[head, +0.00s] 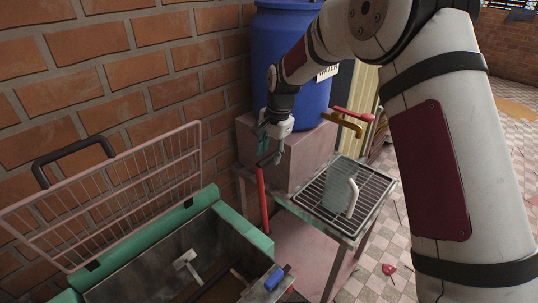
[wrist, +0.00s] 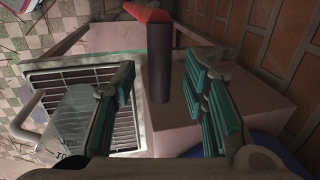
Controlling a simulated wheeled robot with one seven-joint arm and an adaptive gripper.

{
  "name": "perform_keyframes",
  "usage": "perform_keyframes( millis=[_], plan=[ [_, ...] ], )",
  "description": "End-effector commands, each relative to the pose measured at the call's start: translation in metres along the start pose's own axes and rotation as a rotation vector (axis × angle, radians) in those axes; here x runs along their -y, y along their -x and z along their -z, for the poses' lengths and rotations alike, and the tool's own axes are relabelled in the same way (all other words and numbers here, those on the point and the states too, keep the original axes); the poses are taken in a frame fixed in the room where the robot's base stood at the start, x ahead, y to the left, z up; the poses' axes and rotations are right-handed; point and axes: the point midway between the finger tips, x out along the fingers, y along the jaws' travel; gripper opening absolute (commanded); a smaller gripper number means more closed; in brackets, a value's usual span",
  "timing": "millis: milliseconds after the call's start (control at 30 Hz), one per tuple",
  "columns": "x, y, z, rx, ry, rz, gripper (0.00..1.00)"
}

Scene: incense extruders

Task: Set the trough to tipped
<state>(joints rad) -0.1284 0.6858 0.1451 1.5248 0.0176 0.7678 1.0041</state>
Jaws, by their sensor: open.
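A grey, dark-sided open trough (head: 150,262) with green edging sits at the lower left of the head view. It looks level, and its lower part is cut off by the frame. A red lever (head: 263,205) stands nearly upright at its right end. My gripper (head: 273,150) is open just above the lever's upper end, beside the pink block. In the wrist view, the lever's dark grip (wrist: 159,62) lies between the spread teal-padded fingers (wrist: 165,100), with its red part beyond. I cannot tell whether a finger touches it.
A mesh guard (head: 120,190) with a black handle stands open behind the trough. A rack table (head: 320,215) with a clear jug (head: 338,192) is at the right. A blue water barrel (head: 285,60) on a pink block (head: 305,155) stands behind, with a brick wall at left.

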Motion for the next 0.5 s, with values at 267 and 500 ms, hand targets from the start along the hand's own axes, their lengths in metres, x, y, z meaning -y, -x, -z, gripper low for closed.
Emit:
perform_keyframes(
  millis=[267,500],
  plan=[
    [0.000,-0.017,0.000,0.000,0.001,0.000,0.40],
    [0.000,-0.017,0.000,-0.001,0.001,0.000,0.38]
  ],
)
